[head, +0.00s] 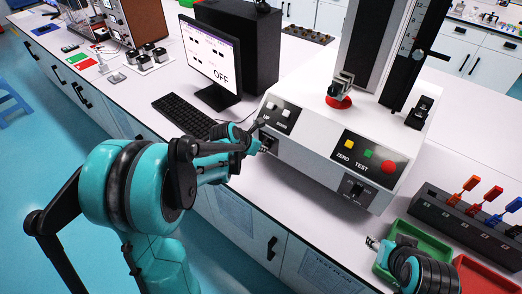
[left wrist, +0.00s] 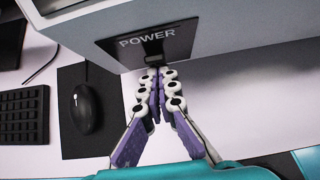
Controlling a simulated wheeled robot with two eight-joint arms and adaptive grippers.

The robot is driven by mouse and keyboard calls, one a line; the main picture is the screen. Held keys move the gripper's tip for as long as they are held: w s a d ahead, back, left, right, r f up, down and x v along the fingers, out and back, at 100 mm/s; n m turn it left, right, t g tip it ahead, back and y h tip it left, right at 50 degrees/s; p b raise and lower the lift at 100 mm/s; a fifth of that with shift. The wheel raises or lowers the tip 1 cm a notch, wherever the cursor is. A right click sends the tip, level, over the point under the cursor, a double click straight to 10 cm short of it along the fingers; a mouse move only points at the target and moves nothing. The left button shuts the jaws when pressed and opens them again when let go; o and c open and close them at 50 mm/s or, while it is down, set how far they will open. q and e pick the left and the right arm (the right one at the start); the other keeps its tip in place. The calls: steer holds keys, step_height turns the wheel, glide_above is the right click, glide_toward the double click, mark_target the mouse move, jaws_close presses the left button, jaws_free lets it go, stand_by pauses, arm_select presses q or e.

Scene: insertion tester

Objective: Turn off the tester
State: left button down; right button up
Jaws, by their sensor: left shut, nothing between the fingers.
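The tester (head: 335,125) is a large white machine on the bench. Its front carries UP and DOWN buttons, ZERO and TEST buttons and a red round button. In the left wrist view, a dark panel marked POWER (left wrist: 147,42) holds a black switch (left wrist: 154,47), partly hidden behind the fingertips. My left gripper (head: 256,134) is at the tester's lower left front, by this panel. Its purple-and-white fingers (left wrist: 155,75) are shut and empty, tips just below the switch; I cannot tell if they touch it. My right gripper (head: 376,243) is low at the right, its fingers unclear.
The monitor (head: 211,57) reads OFF. A keyboard (head: 184,114) and a mouse (left wrist: 86,108) lie left of the tester. A green tray (head: 428,242), a red tray (head: 480,277) and a dark rack (head: 455,219) with coloured-handled tools stand at the right.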

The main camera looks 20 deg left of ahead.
arm_select(q)
steer(key=shift+w+r+p, duration=0.2)
steer(key=shift+r+p, duration=0.6)
steer(key=shift+r, duration=0.15)
arm_select(e)
steer(key=shift+r, duration=0.65)
arm_select(q)
steer(key=shift+s, duration=0.1)
